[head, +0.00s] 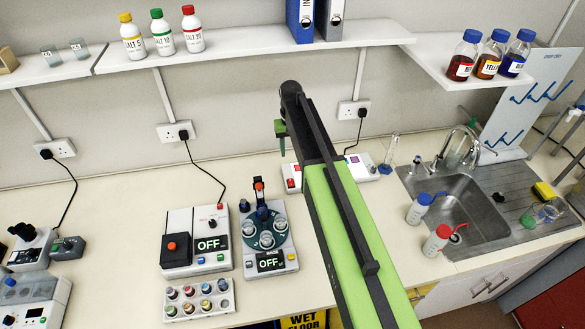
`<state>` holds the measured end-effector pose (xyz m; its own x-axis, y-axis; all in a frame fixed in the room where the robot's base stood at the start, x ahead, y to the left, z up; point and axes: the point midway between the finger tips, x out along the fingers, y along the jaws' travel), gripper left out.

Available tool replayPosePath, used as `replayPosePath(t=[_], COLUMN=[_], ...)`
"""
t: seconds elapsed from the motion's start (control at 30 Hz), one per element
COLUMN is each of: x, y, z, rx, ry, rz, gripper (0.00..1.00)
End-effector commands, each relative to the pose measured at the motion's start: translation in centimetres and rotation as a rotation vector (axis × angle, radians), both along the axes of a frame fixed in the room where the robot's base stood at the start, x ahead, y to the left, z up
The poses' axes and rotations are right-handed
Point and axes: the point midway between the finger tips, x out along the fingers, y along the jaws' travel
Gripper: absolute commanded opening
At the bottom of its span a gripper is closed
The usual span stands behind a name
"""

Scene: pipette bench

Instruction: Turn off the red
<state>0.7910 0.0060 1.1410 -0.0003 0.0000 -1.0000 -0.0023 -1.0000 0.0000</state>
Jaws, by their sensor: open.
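A white box with coloured switches stands on the bench behind my arm. Its left end shows a red square switch (291,183), and its right end shows a purple one (353,159). My arm hides the middle of the box. My gripper (281,135) is in the air above and behind the box's left end, apart from it. A green finger points down; the gripper is open and I see nothing in it. A white device (195,238) at left has a red button on a dark block, and its display reads OFF. The carousel device (268,235) beside it also reads OFF.
A rack of coloured vials (198,300) sits in front of the devices. At right are a sink (465,215) and two wash bottles with red (436,240) and blue caps (419,208). Shelves with bottles run above. The bench left of the white device is partly clear.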

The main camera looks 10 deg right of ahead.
Motion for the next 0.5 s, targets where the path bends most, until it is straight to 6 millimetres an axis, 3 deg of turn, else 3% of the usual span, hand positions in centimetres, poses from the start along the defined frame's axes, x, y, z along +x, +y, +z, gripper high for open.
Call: replayPosePath(t=[0.27, 0.5], x=[0.2, 0.2], y=[0.0, 0.1], z=[-0.8, -4.6], rx=[0.0, 0.0], ry=[0.0, 0.0], rz=[0.001, 0.001], gripper=[0.44, 0.44])
